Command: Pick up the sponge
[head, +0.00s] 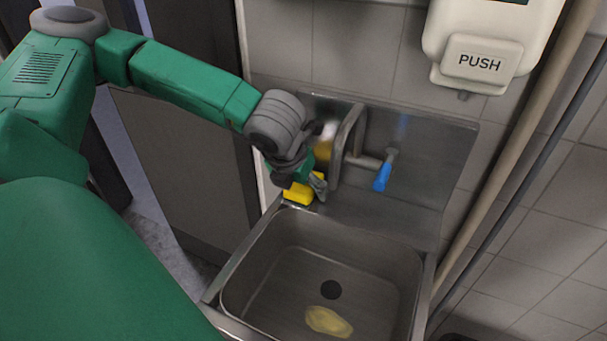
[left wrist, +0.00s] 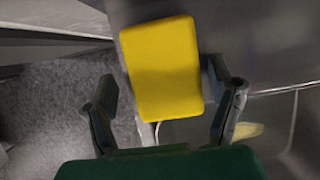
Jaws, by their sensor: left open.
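A yellow sponge (head: 299,193) lies on the back left corner of the steel sink, partly hidden by my gripper in the head view. My left gripper (head: 304,183) is right at it, above the sink's rim. In the left wrist view the sponge (left wrist: 163,68) shows large, ahead of and between the two fingers. The gripper (left wrist: 165,95) is open, with a finger on each side of the sponge. The right finger looks close to the sponge's edge; whether it touches I cannot tell. My right gripper is not in view.
The steel sink basin (head: 270,270) holds a yellowish patch (head: 328,321) near its drain. A faucet (head: 347,145) with a blue-handled tap (head: 383,176) stands close to the right of my gripper. A soap dispenser (head: 482,62) hangs on the tiled wall. A yellowish bottle (head: 322,150) stands behind my gripper.

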